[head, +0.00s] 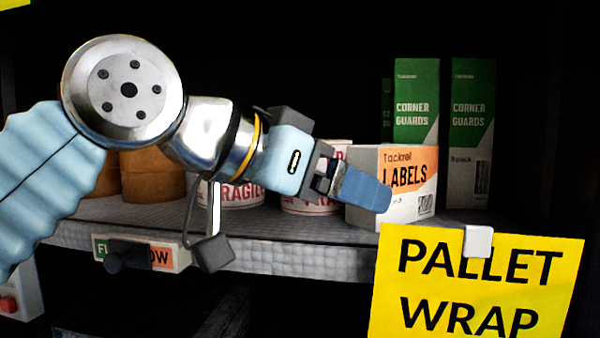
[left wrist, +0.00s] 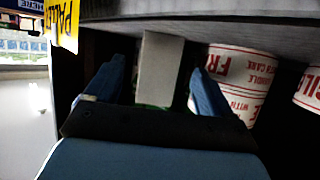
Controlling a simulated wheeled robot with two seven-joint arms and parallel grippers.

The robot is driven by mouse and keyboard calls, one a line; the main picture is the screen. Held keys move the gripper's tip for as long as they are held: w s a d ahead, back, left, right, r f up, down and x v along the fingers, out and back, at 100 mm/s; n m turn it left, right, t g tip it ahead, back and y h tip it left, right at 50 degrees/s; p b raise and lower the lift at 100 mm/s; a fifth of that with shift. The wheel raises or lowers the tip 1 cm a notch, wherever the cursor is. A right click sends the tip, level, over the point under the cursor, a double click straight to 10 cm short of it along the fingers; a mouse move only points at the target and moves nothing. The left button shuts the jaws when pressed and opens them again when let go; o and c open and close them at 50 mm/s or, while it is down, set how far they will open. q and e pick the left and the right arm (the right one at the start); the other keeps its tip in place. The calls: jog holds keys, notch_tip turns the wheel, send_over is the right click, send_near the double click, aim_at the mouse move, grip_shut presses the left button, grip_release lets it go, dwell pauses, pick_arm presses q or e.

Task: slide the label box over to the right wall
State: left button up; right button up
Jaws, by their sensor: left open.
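The label box (head: 408,180), white with an orange "LABELS" panel, stands upright on the shelf right of the fragile tape rolls. My left gripper (head: 362,190) is at its front left; one blue finger crosses the box's lower left part in the head view. In the left wrist view, which is upside down, the pale side of the box (left wrist: 159,62) shows between the two spread fingers of my left gripper (left wrist: 157,75). The gripper is open; contact with the box cannot be told. The right gripper is not in view.
Green and white corner guards cartons (head: 470,130) stand behind the box. Fragile tape rolls (head: 240,194) and brown rolls (head: 150,175) are left of it. The grey shelf (head: 300,255) has a yellow pallet wrap sign (head: 470,285) clipped in front. A dark wall (head: 555,110) rises at right.

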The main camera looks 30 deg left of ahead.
aim_at(393, 183)
pick_arm(q)
jog(key=x, duration=0.6)
jog(key=shift+w+d+f, duration=0.1)
jog(key=shift+w+f, duration=0.05)
jog(key=shift+w, duration=0.15)
jog(key=shift+c, duration=0.5)
jog(key=c, duration=1.3)
jog(key=shift+o, duration=0.2)
